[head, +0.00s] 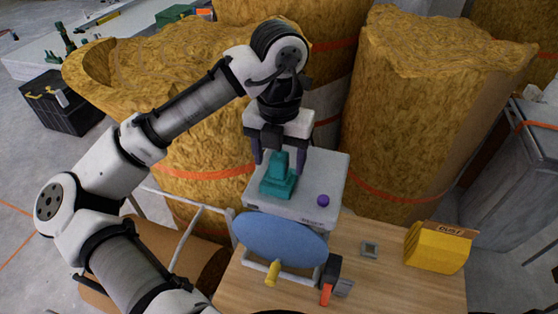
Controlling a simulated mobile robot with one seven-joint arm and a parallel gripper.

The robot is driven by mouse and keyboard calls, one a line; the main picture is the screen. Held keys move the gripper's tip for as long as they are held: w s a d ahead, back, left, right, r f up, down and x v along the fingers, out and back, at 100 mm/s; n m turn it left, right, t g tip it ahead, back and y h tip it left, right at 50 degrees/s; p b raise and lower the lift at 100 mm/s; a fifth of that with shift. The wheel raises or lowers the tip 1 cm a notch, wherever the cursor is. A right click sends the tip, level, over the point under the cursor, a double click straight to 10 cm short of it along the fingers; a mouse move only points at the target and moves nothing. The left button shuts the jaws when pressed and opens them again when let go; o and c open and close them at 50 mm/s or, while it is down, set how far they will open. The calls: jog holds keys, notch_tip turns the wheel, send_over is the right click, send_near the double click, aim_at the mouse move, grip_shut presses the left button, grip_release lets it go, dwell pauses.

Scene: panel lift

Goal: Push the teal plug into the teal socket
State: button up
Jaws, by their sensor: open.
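A teal upright block, the plug (280,161), shows on top of a wider teal base, the socket (283,190), on a light grey panel box (312,180). I cannot tell how deep the plug sits in the socket, or whether a gap is between them. My gripper (279,158) points down over the plug. Its two dark fingers are spread, one to the left and one to the right of the plug, with space visible on both sides. The fingertips look apart from the plug.
A purple knob (323,201) sits on the panel, right of the socket. A blue disc (280,240) with a yellow handle stands in front. Straw-coloured rolls (420,110) stand close behind.

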notch_tip(320, 180, up, 12)
dwell(0.4)
jog(key=shift+r, duration=0.1)
